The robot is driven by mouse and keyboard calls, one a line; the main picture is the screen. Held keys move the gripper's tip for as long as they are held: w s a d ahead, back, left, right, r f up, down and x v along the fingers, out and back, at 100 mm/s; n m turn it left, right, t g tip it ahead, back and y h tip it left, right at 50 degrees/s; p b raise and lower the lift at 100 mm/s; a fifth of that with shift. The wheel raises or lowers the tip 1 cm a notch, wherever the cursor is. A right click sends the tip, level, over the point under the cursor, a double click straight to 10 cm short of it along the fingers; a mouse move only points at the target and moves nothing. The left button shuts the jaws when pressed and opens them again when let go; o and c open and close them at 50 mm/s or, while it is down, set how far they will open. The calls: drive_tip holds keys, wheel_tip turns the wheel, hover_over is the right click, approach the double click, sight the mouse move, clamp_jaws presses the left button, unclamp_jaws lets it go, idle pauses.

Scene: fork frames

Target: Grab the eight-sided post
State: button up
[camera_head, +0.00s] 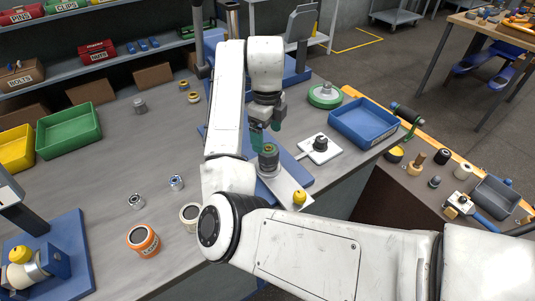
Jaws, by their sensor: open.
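My gripper (266,130) points down over the bench, right of centre. Its greenish fingertips are apart and I see nothing between them. Just below them a short grey post (268,161) with a greenish top stands upright on a pale plate (284,190). It may be the eight-sided post, but its sides are too small to count. The fingers seem just above it; I cannot tell whether they touch. A dark post-like knob (320,143) stands on a white square plate to the right. My arm hides part of the bench to the left.
A yellow knob (299,197) sits on the pale plate's near end. A blue tray (363,122) and a green-rimmed disc (325,95) lie to the right. Cans, including an orange one (143,239), stand left. The bench's middle left is mostly clear.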

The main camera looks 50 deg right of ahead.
sight(268, 147)
drive_tip(key=shift+s+a+f+p, duration=0.1)
drive_tip(key=shift+s+f+p, duration=0.15)
drive_tip(key=shift+f, duration=1.1)
drive_tip(key=shift+s+f+p, duration=0.1)
drive_tip(key=shift+f+p, duration=0.1)
drive_tip(key=shift+f, duration=1.1)
drive_tip(key=shift+c, duration=0.2)
drive_tip(key=shift+r, duration=0.1)
drive_tip(key=c, duration=1.6)
